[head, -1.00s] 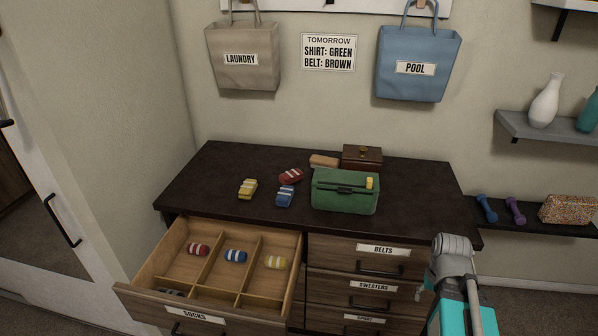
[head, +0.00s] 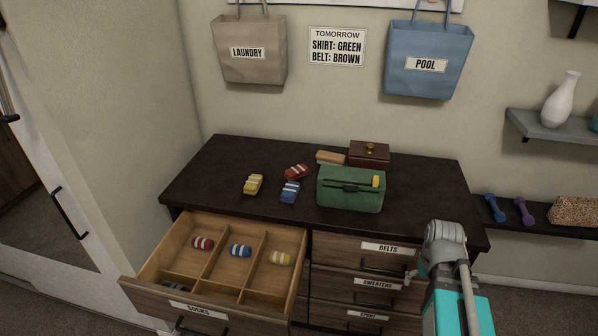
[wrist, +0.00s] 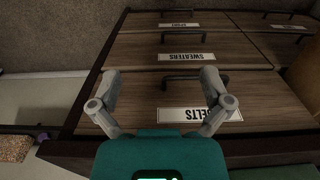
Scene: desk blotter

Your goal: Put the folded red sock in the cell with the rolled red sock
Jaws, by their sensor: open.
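The folded red sock (head: 297,172) with pale stripes lies on the dark dresser top, behind the folded blue sock (head: 290,192) and right of the folded yellow sock (head: 253,184). The rolled red sock (head: 203,243) sits in the back left cell of the open socks drawer (head: 172,280). A rolled blue sock (head: 240,251) and a rolled yellow sock (head: 280,258) sit in the cells to its right. My gripper (wrist: 160,80) is open and empty in the wrist view, in front of the belts drawer, far from the socks. In the head view my arm shows at lower right; the fingertips are unclear there.
A green bag (head: 350,192), a brown box (head: 369,154) and a tan block (head: 330,158) stand on the dresser top right of the socks. The shut belts drawer (head: 350,247) is beside the socks drawer. Front cells look mostly empty; a dark item lies at front left.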

